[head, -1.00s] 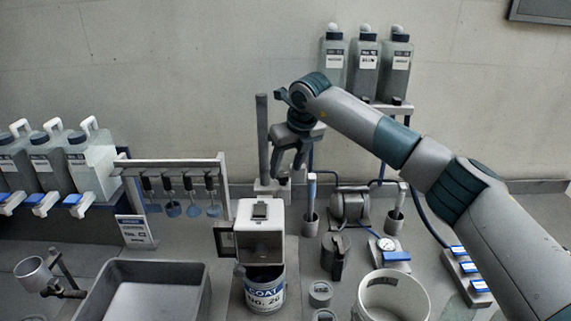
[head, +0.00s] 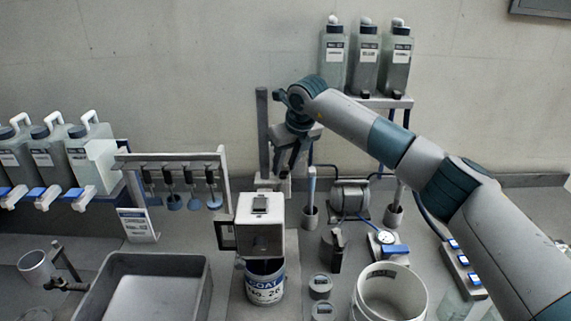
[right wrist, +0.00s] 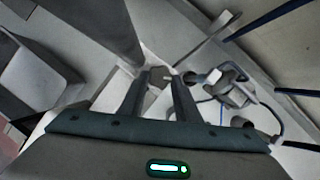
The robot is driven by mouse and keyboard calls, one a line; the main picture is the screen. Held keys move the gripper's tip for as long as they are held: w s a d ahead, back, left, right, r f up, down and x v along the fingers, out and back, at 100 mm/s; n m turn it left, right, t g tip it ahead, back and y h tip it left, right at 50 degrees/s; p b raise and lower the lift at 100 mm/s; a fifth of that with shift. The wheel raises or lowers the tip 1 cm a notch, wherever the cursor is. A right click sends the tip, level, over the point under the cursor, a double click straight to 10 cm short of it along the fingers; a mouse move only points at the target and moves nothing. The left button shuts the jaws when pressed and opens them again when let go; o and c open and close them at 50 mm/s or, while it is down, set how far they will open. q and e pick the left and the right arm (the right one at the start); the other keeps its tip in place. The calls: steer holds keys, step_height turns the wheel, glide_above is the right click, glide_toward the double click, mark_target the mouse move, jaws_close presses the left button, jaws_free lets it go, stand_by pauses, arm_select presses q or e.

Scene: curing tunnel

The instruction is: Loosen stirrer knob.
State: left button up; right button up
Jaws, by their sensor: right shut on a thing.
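The stirrer has a white motor head (head: 260,229) over a can (head: 264,284) labelled COAT, with a grey column (head: 263,130) behind it. My right gripper (head: 285,174) points down beside the column, behind the motor head. In the right wrist view its two fingers (right wrist: 160,76) stand on either side of a small grey knob (right wrist: 158,77) next to the column and are shut on it. The knob is small and partly hidden by the fingers; I cannot tell how far it is turned. My left gripper is not in view.
A rack (head: 172,158) with hanging stirrers stands left of the stirrer. A grey tub (head: 110,262) is at front left and a white bucket (head: 421,291) at front right. A pump (head: 349,198) with blue hoses stands close right of the gripper.

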steer(key=n+b, duration=0.2)
steer(key=shift+w+d+f+g+y+b, duration=0.15)
steer(key=shift+g+y+b, duration=0.15)
steer(key=shift+y+b, duration=0.1)
steer(key=n+g+b, duration=0.1)
steer(key=n, duration=0.2)
steer(key=shift+w+d, duration=0.1)
steer(key=shift+w+r+n+y, duration=0.1)
steer(key=shift+r+n+y, duration=0.15)
steer(key=shift+n+y, duration=0.45)
steer(key=shift+w+r+n+g+p, duration=0.1)
steer(key=shift+n+g+p, duration=0.5)
steer(key=shift+n, duration=0.5)
steer(key=shift+w+d+n+g+p, duration=0.15)
steer(key=shift+n+g+p, duration=0.45)
steer(key=shift+n+p, duration=0.75)
steer(key=shift+n, duration=0.35)
steer(key=o, duration=1)
